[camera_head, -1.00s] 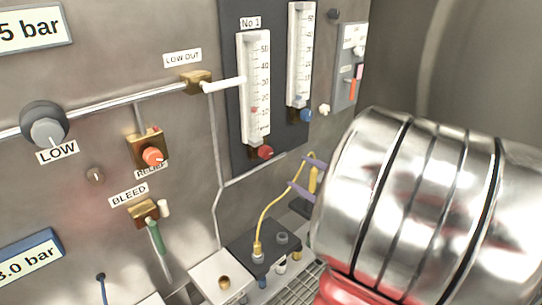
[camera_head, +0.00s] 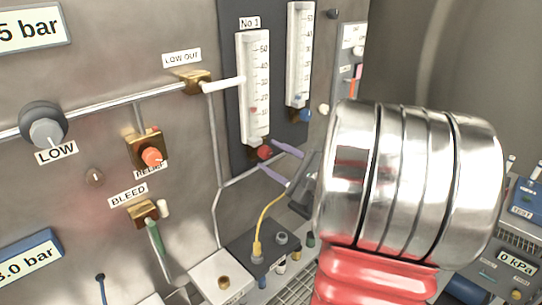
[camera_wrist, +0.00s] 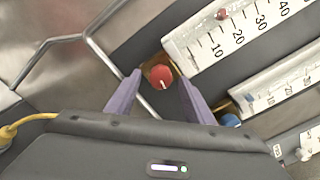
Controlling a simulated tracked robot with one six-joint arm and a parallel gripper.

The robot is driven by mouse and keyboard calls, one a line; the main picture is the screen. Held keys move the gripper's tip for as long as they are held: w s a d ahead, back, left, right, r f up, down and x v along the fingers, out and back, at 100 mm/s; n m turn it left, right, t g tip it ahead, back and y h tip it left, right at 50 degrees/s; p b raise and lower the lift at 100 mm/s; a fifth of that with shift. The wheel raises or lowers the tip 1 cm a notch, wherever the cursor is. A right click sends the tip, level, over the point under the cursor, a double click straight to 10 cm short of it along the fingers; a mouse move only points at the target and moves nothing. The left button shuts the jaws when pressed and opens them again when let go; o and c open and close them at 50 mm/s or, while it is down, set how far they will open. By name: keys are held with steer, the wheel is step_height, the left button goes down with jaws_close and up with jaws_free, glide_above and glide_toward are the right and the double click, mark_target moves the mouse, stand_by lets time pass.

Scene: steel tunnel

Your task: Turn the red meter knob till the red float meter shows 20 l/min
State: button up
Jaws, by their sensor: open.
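The red meter knob (camera_head: 265,152) sits at the foot of the red float meter (camera_head: 246,120), the left one of two white-scaled tubes on a dark panel. In the wrist view the knob (camera_wrist: 161,76) has a white mark and lies between the purple fingertips of my gripper (camera_wrist: 160,82). The gripper (camera_head: 269,156) is open, with gaps on both sides of the knob and no contact visible. The red float (camera_head: 253,110) stands between the 10 and 20 marks in the head view; it also shows in the wrist view (camera_wrist: 221,14). The exact reading is unclear.
A blue knob (camera_head: 305,115) and second meter (camera_head: 298,60) stand just right. A yellow cable (camera_head: 268,213) rises from a dark block below. My arm hides part of the right side.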

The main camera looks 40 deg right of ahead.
steer(key=shift+w, duration=0.75)
steer(key=c, duration=1)
